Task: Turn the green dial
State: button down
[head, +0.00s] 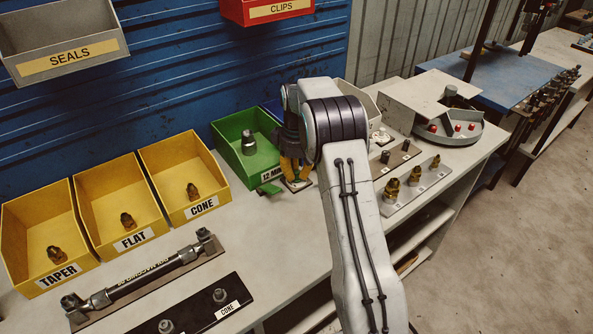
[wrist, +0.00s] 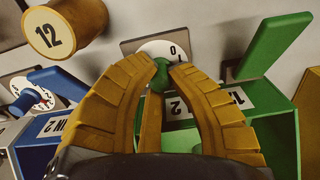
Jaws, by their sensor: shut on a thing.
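The green dial (wrist: 160,76) sits on a white round scale plate (wrist: 178,50) marked with 0 and 1 in the wrist view.
A green bar (wrist: 272,46) slants close to the right finger in the wrist view. A blue dial (wrist: 22,103) and a yellow cylinder marked 12 (wrist: 70,25) are at the left. Brass fittings (head: 414,175) stand right of my arm; yellow bins (head: 110,202) stand left.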

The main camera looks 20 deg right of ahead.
aim_at(296, 172)
jog(key=shift+s+f+n, duration=0.1)
jog(key=shift+f+n, duration=0.05)
jog(key=shift+n, duration=0.35)
jog(key=c, duration=1.2)
grip_release()
jog(key=shift+r, duration=0.25)
jog(key=shift+r, duration=3.8)
